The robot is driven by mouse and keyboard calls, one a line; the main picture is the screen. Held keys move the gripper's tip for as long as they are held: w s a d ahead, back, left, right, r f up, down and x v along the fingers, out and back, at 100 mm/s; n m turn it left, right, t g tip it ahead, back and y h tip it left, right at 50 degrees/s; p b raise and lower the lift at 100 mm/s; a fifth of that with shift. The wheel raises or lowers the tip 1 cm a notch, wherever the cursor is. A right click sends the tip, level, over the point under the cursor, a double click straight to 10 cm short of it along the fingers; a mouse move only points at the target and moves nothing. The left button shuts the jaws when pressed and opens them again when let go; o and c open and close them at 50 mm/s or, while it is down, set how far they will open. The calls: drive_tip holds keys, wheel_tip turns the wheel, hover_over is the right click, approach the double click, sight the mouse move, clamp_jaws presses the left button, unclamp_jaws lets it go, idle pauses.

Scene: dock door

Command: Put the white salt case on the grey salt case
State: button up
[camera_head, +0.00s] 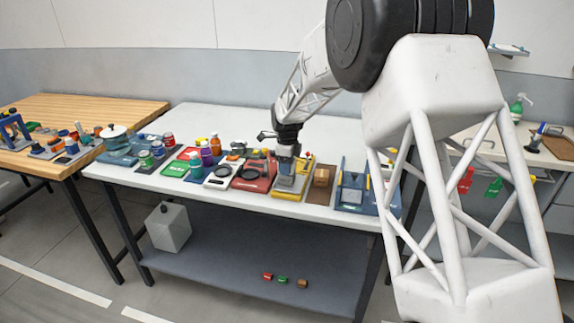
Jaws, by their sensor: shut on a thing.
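My gripper (287,158) is at the end of my arm, pointing down over the white table. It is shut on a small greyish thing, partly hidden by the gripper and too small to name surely. Right below is a yellow-edged tray (281,195) with grey on it; I cannot tell whether the held thing touches it. I cannot make out for sure which things are the white and the grey salt cases.
A red tray (241,184) is left of the yellow-edged tray, a brown box (322,177) and a blue stand (352,192) right. Several jars and bottles crowd the left. The white table's (222,117) back is clear. A pale box (168,229) is below.

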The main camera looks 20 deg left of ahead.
drive_tip(key=shift+f, duration=0.15)
drive_tip(key=o, duration=1)
wheel_tip(320, 180, up, 12)
drive_tip(key=shift+r, duration=0.15)
idle(0.7)
idle(0.3)
